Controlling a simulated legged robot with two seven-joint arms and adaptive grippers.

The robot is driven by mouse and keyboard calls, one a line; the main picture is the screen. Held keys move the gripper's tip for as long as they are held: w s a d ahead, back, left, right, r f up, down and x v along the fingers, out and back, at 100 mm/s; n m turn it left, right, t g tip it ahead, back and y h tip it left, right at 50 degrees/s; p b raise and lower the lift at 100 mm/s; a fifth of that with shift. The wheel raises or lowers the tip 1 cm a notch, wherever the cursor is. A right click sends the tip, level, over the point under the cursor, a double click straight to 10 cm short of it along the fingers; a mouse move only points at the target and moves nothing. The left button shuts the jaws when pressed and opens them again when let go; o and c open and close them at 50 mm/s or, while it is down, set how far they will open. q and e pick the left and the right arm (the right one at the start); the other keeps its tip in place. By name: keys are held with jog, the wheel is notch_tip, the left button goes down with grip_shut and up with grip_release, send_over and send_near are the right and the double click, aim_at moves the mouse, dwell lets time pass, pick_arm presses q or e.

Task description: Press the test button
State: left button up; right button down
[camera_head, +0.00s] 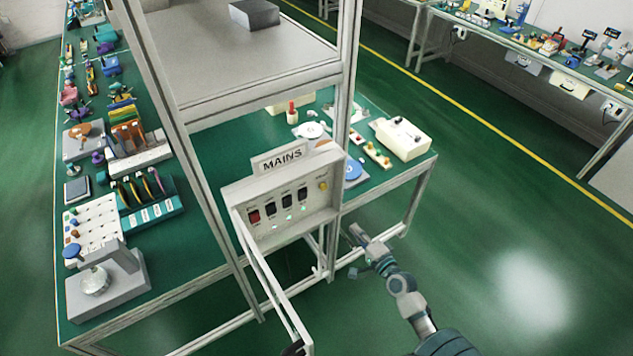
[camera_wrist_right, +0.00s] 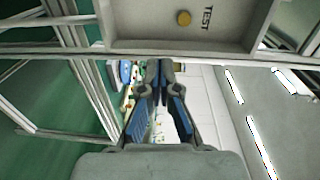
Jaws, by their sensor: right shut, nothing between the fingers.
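The yellow test button (camera_head: 323,185) sits at the right end of the MAINS panel (camera_head: 262,232), right of a row of switches. In the right wrist view the round button (camera_wrist_right: 184,18) is near the top edge, beside the word TEST. My right gripper (camera_head: 355,236) is below and to the right of the panel in the head view, apart from the button. In the right wrist view its fingertips (camera_wrist_right: 160,64) are together and empty, below the panel's lip in the picture. My left gripper is not in view.
The panel's open door (camera_head: 272,290) swings out toward me at the lower left of the panel. Metal posts (camera_head: 348,80) frame the panel. A green bench (camera_head: 200,250) with several devices runs behind and left. Open floor (camera_head: 490,240) lies to the right.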

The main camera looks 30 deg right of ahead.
notch_tip(320, 180, up, 3)
jog(key=p, duration=0.2)
send_near(325, 188)
jog(key=shift+t, duration=0.4)
jog(key=w, duration=0.5)
jog(key=shift+w+a+f, duration=0.15)
jog(key=shift+w+f, duration=0.25)
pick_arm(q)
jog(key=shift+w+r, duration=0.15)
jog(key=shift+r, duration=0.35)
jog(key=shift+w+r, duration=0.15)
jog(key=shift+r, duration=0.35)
pick_arm(e)
jog(key=shift+w+a, duration=0.1)
jog(key=shift+w, duration=0.65)
